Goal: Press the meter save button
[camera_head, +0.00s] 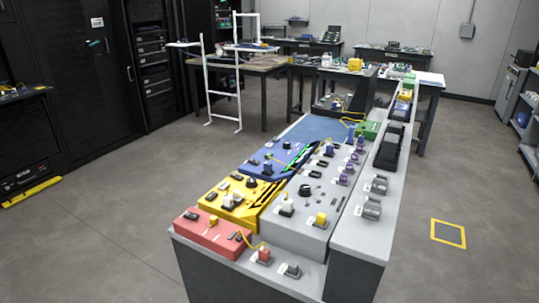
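A long grey bench (350,240) runs away from the front and carries several coloured device panels. A red panel (215,236) is at the near left, a yellow panel (240,212) behind it, and a blue panel (262,166) farther back. A grey panel (284,228) with knobs, connectors and small blocks lies to their right. I cannot tell which device is the meter, and no save button label is readable at this size. Neither of my grippers is in view.
A white ladder-like frame (206,80) stands behind the bench beside a wooden table (258,64). Black cabinets (75,75) line the left. Shelves (522,115) stand at the right. The floor right of the bench is open, with a yellow-outlined square (448,222).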

